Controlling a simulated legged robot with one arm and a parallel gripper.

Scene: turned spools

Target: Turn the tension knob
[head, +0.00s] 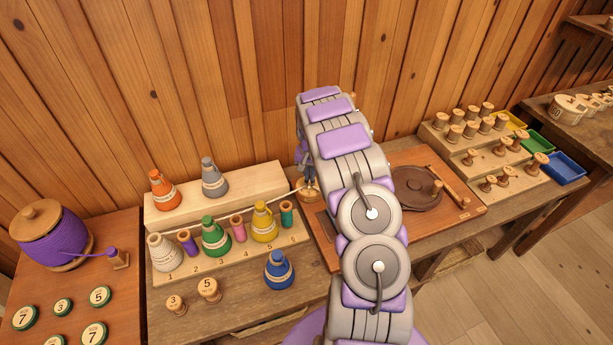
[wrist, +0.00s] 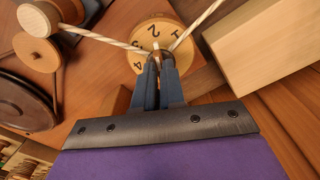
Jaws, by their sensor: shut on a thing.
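The tension knob's round wooden dial (wrist: 143,38) with dark numerals shows in the wrist view, at top centre. My gripper (wrist: 156,62) has its two dark fingers pointing at the dial's middle, shut on the small knob there; the fingers hide most of that knob. White cord runs to the dial from both sides. In the head view the dial (head: 309,195) is a small pale disc at the left of the brown board, below my gripper (head: 309,182), which my arm partly covers.
A stepped wooden rack (head: 215,262) with coloured cones and spools stands left of the dial. A dark round plate (head: 414,188) lies to the right on the board. Farther right are spool steps (head: 470,155) and coloured trays. A plank wall stands close behind.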

